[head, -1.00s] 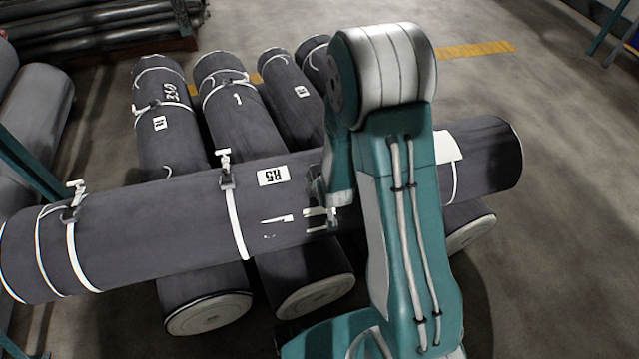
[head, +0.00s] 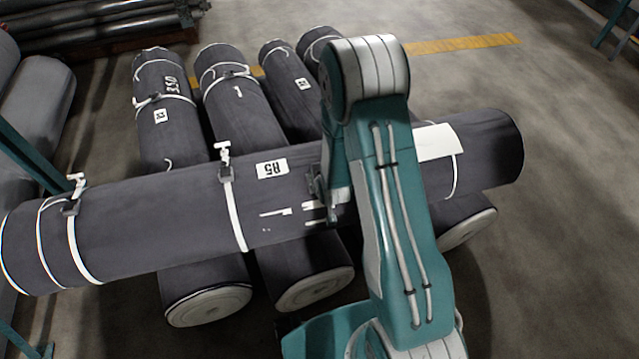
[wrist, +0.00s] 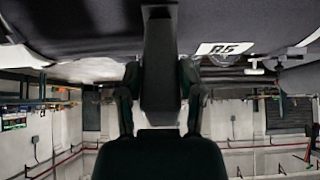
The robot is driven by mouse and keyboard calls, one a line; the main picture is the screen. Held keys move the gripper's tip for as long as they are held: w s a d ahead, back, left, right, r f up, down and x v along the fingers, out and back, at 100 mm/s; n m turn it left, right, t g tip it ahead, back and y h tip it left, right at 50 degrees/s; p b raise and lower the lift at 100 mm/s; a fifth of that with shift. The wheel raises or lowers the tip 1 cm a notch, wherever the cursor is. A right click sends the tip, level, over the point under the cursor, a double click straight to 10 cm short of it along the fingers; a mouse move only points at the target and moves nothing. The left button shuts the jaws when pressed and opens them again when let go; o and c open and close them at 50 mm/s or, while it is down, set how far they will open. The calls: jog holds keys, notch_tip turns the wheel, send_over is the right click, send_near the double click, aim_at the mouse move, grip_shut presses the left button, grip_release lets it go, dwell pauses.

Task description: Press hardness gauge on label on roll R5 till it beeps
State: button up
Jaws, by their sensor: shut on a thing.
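Roll R5 (head: 150,215) is a long dark grey roll lying crosswise on top of other rolls. Its white label marked R5 (head: 272,169) faces up on the roll, left of my gripper (head: 322,197). In the wrist view the same label (wrist: 224,48) is right of the gauge, and the roll (wrist: 70,25) fills the top. My gripper (wrist: 160,85) is shut on a dark, block-like hardness gauge (wrist: 160,60). The gauge points towards the roll, to one side of the label. I cannot tell whether its tip touches the roll. My arm hides part of the roll.
Several dark rolls (head: 165,110) lie underneath, running away from me. White straps with buckles (head: 224,165) stand up from R5 left of the label. A white sheet (head: 437,142) lies on its right part. Floor (head: 570,200) at the right is clear.

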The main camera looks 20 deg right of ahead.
jog(key=shift+a, duration=0.2)
dwell(0.3)
jog(key=shift+w+d+f, duration=0.1)
jog(key=shift+w+f, duration=0.1)
jog(key=shift+f, duration=0.2)
dwell(1.1)
notch_tip(320, 180, up, 6)
jog(key=s, duration=0.2)
jog(key=shift+s+r, duration=0.2)
jog(key=shift+s, duration=0.15)
dwell(0.5)
